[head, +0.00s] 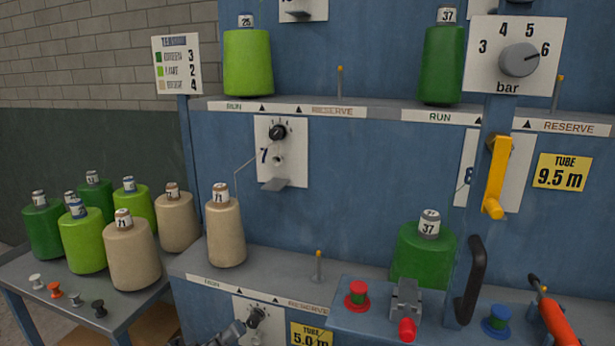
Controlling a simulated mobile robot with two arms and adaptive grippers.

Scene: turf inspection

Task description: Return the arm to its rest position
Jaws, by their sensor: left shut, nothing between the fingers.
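My left gripper (236,329) shows only in small part at the bottom edge, left of centre. It is dark grey, shut, and nothing shows between its fingers. It appears in front of the lower white plate with a black knob (257,316); whether it touches the plate I cannot tell. The rest of the left arm is cut off by the frame. My right gripper is not in view.
A side table (130,302) at left holds green, lime and beige yarn cones and small pegs. A beige cone (226,232) stands on the blue machine's lower shelf. A control box (385,322) with red buttons, a yellow lever (498,175) and a black handle (471,280) stick out at right.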

